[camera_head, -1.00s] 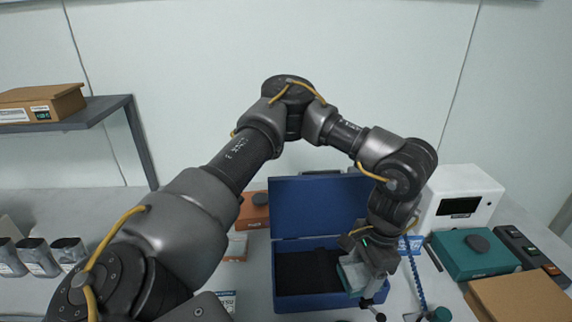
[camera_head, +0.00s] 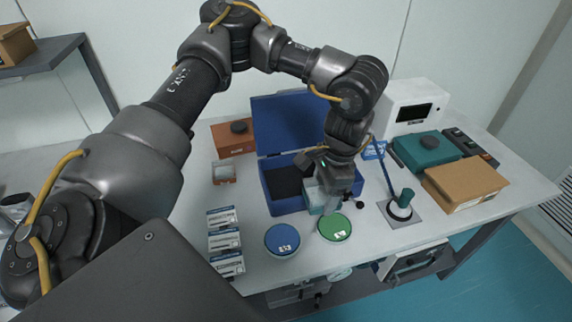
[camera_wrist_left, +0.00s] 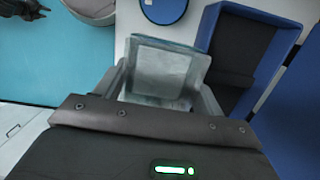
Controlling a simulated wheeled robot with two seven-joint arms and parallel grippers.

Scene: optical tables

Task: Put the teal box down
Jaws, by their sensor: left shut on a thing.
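My left gripper (camera_head: 330,186) is shut on a pale, see-through teal box (camera_head: 314,197), which also shows between the fingers in the left wrist view (camera_wrist_left: 160,72). In the head view the box overlaps the right front part of the open blue case (camera_head: 283,204). In the wrist view the blue case (camera_wrist_left: 205,28) lies just right of the box. The box's height above the table is hard to tell. A separate, darker teal box with a black knob (camera_head: 418,155) stands at the right of the table. My right gripper is not in view.
A green disc (camera_head: 334,228) and a blue disc (camera_head: 282,240) lie in front of the case. Small labelled boxes (camera_head: 224,241) are at left. A teal-handled tool on a stand (camera_head: 402,206) and a cardboard box (camera_head: 466,184) are at right. Free table shows around the discs.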

